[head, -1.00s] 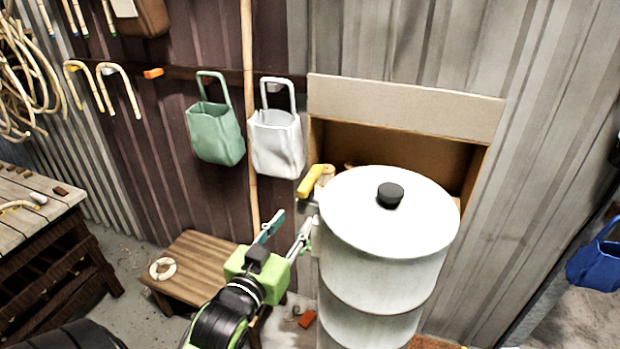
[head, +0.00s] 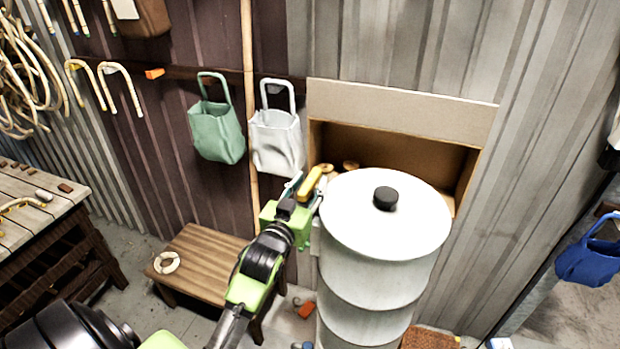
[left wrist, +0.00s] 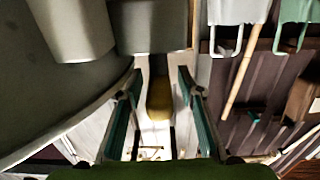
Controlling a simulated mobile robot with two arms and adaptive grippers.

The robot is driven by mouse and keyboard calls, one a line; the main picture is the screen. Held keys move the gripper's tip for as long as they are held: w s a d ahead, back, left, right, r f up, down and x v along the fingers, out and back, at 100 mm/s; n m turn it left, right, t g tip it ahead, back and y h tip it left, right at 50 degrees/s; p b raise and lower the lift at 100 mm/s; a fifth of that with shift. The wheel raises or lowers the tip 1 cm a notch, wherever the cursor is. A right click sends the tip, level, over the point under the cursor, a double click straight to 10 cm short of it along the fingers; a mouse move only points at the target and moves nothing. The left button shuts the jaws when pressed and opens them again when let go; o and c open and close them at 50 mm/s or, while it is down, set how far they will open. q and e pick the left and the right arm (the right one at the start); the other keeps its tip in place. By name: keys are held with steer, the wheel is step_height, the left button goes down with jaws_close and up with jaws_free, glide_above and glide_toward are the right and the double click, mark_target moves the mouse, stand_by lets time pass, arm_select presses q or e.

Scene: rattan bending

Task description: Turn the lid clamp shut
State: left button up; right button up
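The lid clamp has a yellow handle (head: 310,183) at the left rim of the white drum (head: 375,290). The round white lid (head: 385,235) with a black knob (head: 385,198) sits on the drum. My left gripper (head: 301,187) is at the clamp handle, its fingers partly hidden in the head view. In the left wrist view the yellow handle (left wrist: 160,98) lies between the two spread fingers of my left gripper (left wrist: 160,92), with gaps visible on both sides. My right gripper is not in view.
An open cardboard box (head: 400,112) stands behind the drum. A white bag (head: 276,142) and a green bag (head: 216,132) hang on the wall. A low wooden stool (head: 205,257) stands left of the drum. A workbench (head: 50,215) is at the left.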

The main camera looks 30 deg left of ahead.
arm_select(q)
steer(key=shift+w+a, duration=0.1)
steer(key=shift+w, duration=0.3)
steer(key=shift+c, duration=0.4)
jaws_close()
